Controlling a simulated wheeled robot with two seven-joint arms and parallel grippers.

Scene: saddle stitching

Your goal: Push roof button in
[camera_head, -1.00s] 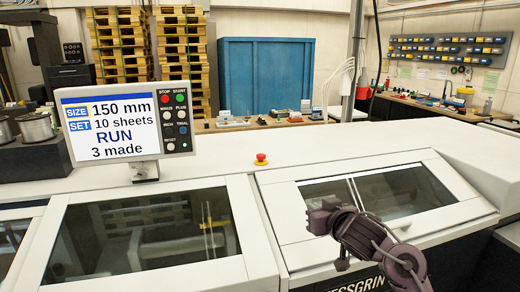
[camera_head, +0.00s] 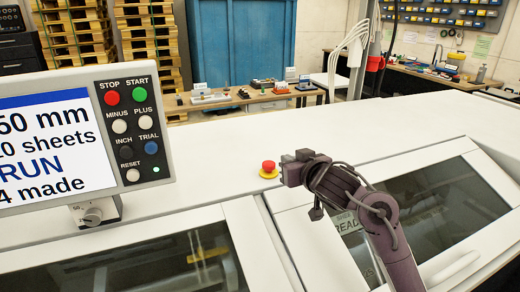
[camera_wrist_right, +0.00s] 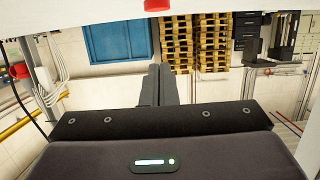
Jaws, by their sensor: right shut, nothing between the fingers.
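The roof button is a red mushroom button (camera_head: 268,166) on a yellow base, on the machine's white top (camera_head: 330,132). It stands up from its base. It also shows in the wrist view as a red shape (camera_wrist_right: 157,5), cut by the top edge. My right gripper (camera_head: 288,170) is shut and empty, just right of the button in the head view. Its closed fingers (camera_wrist_right: 158,86) show in the wrist view, with a visible gap to the button. I cannot tell the exact depth between them. My left gripper is not in view.
The control panel (camera_head: 130,130) with several buttons stands at the left; its screen (camera_head: 45,150) reads RUN and 4 made. Windowed covers (camera_head: 420,215) slope down in front. A bench (camera_head: 235,103) and a blue cabinet (camera_head: 240,40) stand behind. The white top around the button is clear.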

